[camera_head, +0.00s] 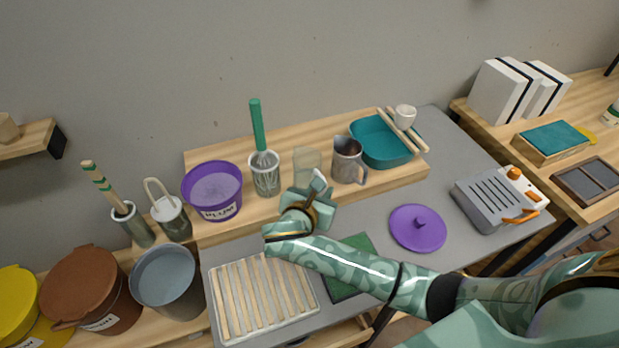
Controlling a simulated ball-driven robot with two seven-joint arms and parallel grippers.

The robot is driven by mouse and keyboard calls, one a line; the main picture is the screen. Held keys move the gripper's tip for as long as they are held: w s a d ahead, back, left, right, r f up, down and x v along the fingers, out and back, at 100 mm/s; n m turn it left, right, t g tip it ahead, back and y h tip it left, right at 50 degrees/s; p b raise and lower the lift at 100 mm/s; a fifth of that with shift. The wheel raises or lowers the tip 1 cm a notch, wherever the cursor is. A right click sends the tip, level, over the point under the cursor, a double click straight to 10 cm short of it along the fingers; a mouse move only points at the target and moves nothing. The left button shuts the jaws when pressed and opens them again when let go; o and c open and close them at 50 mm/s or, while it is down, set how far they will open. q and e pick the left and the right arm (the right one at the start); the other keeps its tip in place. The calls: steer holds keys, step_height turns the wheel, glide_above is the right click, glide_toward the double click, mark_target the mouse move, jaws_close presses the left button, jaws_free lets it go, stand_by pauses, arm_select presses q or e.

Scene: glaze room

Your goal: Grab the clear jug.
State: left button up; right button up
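The clear jug (305,160) is a pale, see-through vessel standing upright on the raised wooden shelf, between the whisk holder and the metal jug. Its lower part is hidden behind my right gripper. My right gripper (319,182) reaches in from the right, and its fingers are right in front of the jug's lower right side. I cannot tell whether the fingers touch the jug or how far apart they are. My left gripper is not in view.
The metal jug (348,160) stands close on the right, with a teal basin (378,142) beyond it. A whisk holder (264,175) and purple bucket (212,189) stand on the left. A slatted rack (262,296) and purple lid (418,228) lie on the grey worktop.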

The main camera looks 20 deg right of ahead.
steer(key=b+x, duration=0.1)
steer(key=x, duration=0.3)
steer(key=shift+w+d+f, duration=0.15)
steer(key=shift+f, duration=0.05)
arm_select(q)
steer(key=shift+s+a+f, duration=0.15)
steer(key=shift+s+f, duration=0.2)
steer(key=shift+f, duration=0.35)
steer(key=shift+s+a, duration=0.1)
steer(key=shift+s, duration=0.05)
arm_select(e)
steer(key=shift+r, duration=0.1)
jaws_close()
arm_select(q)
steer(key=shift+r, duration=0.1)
arm_select(e)
steer(key=shift+r+p, duration=0.4)
steer(key=shift+r, duration=0.35)
arm_select(q)
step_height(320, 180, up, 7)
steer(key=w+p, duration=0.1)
steer(key=p, duration=0.5)
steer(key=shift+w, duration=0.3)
arm_select(e)
steer(key=s+r, duration=1.1)
steer(key=s, duration=0.3)
steer(key=shift+a+r, duration=0.25)
steer(key=shift+a, duration=0.05)
